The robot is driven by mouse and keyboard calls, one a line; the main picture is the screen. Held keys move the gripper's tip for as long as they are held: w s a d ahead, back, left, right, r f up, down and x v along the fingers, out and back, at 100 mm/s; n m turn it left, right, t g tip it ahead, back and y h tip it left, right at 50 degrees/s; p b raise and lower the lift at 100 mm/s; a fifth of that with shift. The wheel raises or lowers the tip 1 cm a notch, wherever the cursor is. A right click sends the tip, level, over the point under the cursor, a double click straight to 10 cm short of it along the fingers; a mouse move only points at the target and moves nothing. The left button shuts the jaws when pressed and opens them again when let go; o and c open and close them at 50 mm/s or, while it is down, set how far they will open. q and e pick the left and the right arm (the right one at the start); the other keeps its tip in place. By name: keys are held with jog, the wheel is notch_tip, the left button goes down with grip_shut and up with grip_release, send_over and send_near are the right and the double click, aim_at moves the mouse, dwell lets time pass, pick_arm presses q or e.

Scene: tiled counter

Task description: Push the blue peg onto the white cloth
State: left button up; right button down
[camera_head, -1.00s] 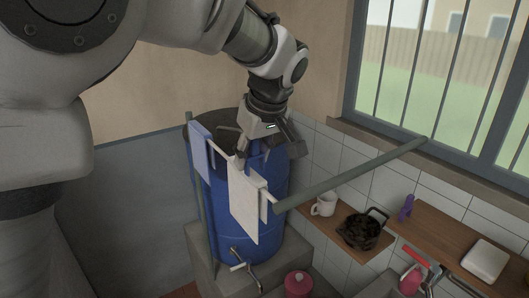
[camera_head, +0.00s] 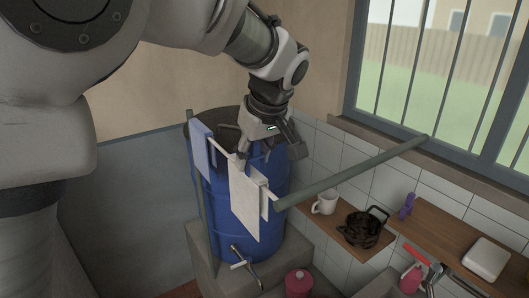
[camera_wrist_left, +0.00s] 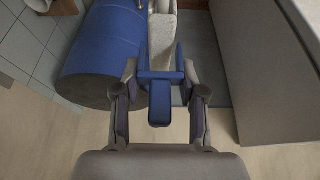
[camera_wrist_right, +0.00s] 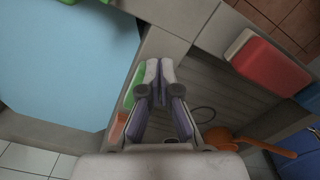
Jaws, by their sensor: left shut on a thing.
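The blue peg (camera_wrist_left: 160,103) is between the fingers of my left gripper (camera_wrist_left: 160,85), which is shut on it. In the left wrist view its two prongs point away from me, one on each side of the white cloth's (camera_wrist_left: 162,38) top edge. I cannot tell how far the cloth sits between them. In the head view the white cloth (camera_head: 244,203) hangs from a line in front of the blue barrel, and my left gripper (camera_head: 268,153) is at its top; fingers mostly hide the peg. My right gripper (camera_wrist_right: 160,68) is shut and empty, apart from this work.
A pale blue cloth (camera_head: 201,148) hangs to the left on the same line. The blue barrel (camera_head: 215,215) stands close behind. A green bar (camera_head: 350,173) runs from the line to the window. A mug (camera_head: 325,203) and black pot (camera_head: 362,230) stand on a shelf to the right.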

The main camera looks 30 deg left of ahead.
pick_arm(q)
jog(key=shift+f+b, duration=0.5)
jog(key=shift+f, duration=0.35)
pick_arm(e)
jog(key=shift+f, duration=0.6)
jog(key=shift+r, duration=0.2)
pick_arm(q)
jog(key=shift+f, duration=0.7)
pick_arm(e)
jog(key=shift+f, duration=0.4)
jog(key=shift+r, duration=0.2)
